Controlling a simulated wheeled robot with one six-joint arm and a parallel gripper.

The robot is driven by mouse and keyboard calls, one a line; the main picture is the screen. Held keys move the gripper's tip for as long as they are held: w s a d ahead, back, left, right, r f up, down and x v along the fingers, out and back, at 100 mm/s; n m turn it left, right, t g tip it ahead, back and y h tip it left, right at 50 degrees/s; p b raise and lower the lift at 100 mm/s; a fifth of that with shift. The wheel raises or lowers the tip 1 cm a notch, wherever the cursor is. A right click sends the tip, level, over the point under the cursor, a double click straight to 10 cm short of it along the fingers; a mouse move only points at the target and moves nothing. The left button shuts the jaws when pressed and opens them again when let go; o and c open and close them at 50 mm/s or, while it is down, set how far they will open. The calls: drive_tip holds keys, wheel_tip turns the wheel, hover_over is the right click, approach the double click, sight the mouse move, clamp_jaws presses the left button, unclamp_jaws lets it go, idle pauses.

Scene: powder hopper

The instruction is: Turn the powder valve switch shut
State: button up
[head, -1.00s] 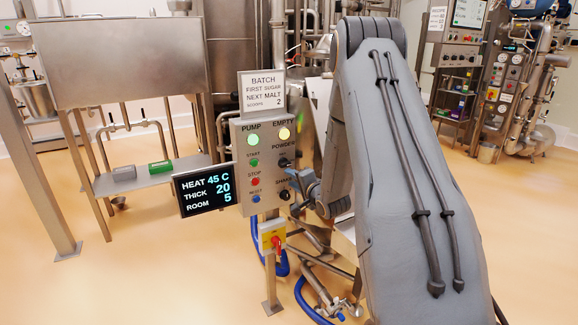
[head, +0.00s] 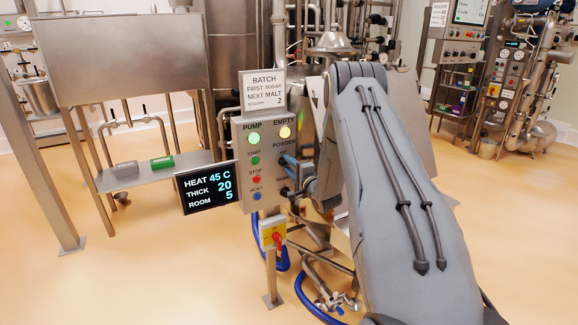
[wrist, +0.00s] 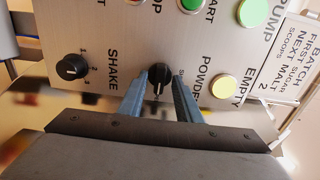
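The powder valve switch is a black rotary knob (wrist: 158,76) on the steel control panel (head: 239,165), beside the lettering POWDER. In the wrist view its grip bar lies about along the picture's vertical. My gripper (wrist: 160,92) has one blue-grey finger on each side of the knob, with a gap between the fingers and the grip bar. Whether the fingertips touch the knob's rim I cannot tell. In the head view my gripper (head: 289,171) is in front of the panel's right side and hides the knob.
A second black knob marked SHAKE (wrist: 73,68) sits beside it. The panel also has push buttons and lit PUMP (head: 253,138) and EMPTY (head: 285,132) lamps. A display (head: 206,187) reads heat 45 C, thick 20, room 5. A red-yellow switch (head: 273,234) is below.

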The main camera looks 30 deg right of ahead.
clamp_jaws()
drive_tip(key=shift+n, duration=0.3)
drive_tip(key=n+b, duration=0.2)
drive_tip(key=n, duration=0.1)
drive_tip(key=shift+f+n, duration=0.1)
drive_tip(key=shift+n, duration=0.3)
drive_tip(key=n+b, duration=0.2)
drive_tip(key=n, duration=0.2)
drive_tip(key=n+b, duration=0.2)
drive_tip(key=n, duration=0.3)
drive_tip(key=n+b, duration=0.2)
drive_tip(key=n, duration=0.2)
drive_tip(key=shift+n+b, duration=0.3)
